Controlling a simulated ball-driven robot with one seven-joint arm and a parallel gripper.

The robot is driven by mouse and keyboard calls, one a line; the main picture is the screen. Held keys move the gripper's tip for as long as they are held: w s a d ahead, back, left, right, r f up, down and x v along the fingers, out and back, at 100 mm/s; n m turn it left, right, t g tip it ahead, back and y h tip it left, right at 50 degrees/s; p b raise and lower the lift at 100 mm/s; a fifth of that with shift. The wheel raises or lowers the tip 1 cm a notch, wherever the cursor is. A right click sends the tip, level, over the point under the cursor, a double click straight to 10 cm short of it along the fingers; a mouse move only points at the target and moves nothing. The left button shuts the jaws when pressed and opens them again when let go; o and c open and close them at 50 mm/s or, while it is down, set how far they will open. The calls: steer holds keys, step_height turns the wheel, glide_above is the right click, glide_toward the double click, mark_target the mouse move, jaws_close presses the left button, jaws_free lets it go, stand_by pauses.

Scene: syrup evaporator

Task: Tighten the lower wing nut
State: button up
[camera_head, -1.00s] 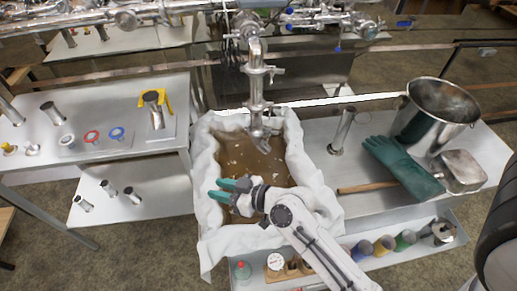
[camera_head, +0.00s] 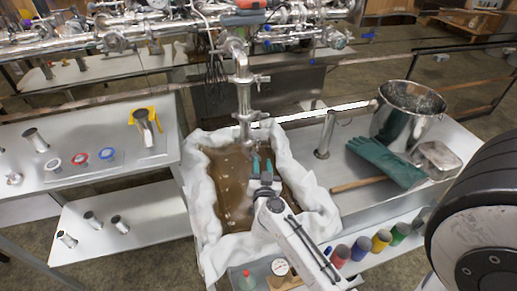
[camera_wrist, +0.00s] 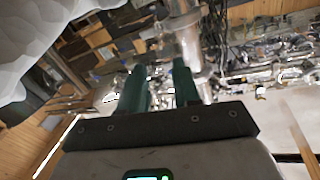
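A vertical steel pipe (camera_head: 243,92) hangs over the cloth-lined basin. It has an upper clamp (camera_head: 245,79) and a lower clamp (camera_head: 248,116), each with a small part sticking out to the right. The lower wing nut seems to be that part on the lower clamp, too small to make out clearly. My gripper (camera_head: 262,161) is below the pipe's lower end and slightly right, over the brown liquid, its teal fingers pointing up toward the pipe. In the wrist view my gripper (camera_wrist: 160,80) has its fingers apart with nothing between them, and the pipe (camera_wrist: 188,38) is beyond them.
A white cloth (camera_head: 310,195) lines the basin of brown liquid (camera_head: 226,190). On the right bench are a steel pot (camera_head: 405,115), a green glove (camera_head: 385,160) and an upright tube (camera_head: 325,135). A left table (camera_head: 95,145) holds fittings and coloured rings. Coloured cups (camera_head: 361,248) stand below.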

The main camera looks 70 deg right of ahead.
mark_target(258, 144)
steer(key=x, duration=0.9)
steer(key=shift+b, duration=0.35)
steer(key=shift+a, duration=0.1)
jaws_close()
